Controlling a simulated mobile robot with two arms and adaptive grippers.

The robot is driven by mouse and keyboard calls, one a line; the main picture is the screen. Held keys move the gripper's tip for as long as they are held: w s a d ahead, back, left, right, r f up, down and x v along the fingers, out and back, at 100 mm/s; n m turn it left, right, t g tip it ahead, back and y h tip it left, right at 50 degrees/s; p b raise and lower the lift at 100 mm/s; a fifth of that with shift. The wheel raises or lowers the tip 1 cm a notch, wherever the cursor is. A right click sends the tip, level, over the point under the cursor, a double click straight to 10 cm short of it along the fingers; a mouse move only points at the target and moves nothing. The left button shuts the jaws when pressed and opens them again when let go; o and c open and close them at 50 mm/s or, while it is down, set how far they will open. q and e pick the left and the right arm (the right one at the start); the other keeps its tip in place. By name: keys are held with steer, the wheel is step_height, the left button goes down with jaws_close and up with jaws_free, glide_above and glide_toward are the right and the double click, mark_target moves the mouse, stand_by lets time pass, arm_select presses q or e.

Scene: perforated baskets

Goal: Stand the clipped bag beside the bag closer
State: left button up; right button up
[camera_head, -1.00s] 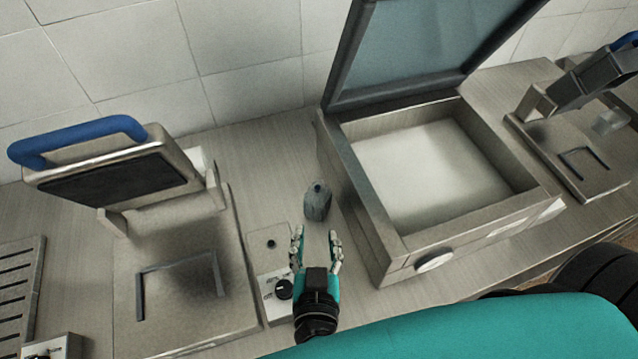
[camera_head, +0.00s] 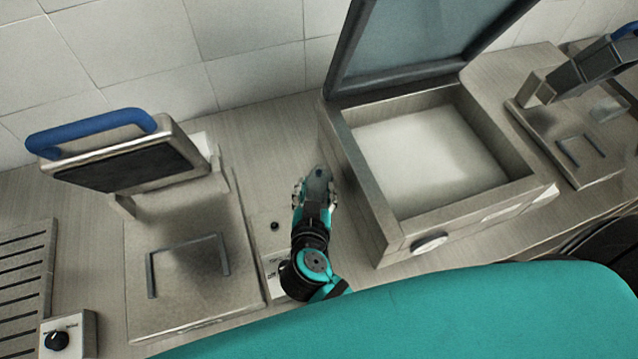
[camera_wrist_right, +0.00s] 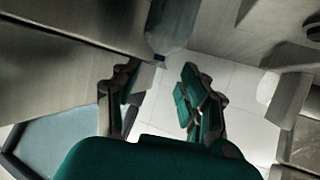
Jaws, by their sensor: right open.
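A small grey-blue translucent bag (camera_head: 319,182) stands on the counter, left of the open steel chamber. Its lower part is hidden by my right gripper (camera_head: 316,194). The gripper is open, its fingers reaching to either side of the bag; I cannot tell whether they touch it. The bag also shows at the top of the right wrist view (camera_wrist_right: 173,30), just past the spread fingertips (camera_wrist_right: 160,85), with a small white piece at its end. A clamp-like device (camera_head: 590,85) stands at the far right; I cannot tell whether this is the bag closer. My left gripper is out of view.
The steel chamber (camera_head: 375,215) with a raised lid stands close to the gripper's right. A press with a blue handle (camera_head: 90,132) and a small control box (camera_head: 270,240) stand to its left. Bare counter (camera_head: 265,130) lies behind the bag.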

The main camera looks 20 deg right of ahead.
mark_target(319, 173)
steer(key=shift+w+d, duration=0.2)
steer(key=shift+w, duration=0.2)
steer(key=x, duration=0.4)
steer(key=shift+w+d, duration=0.2)
steer(key=shift+s, duration=0.1)
steer(key=shift+a, duration=0.1)
steer(key=shift+c, duration=1.4)
jaws_close()
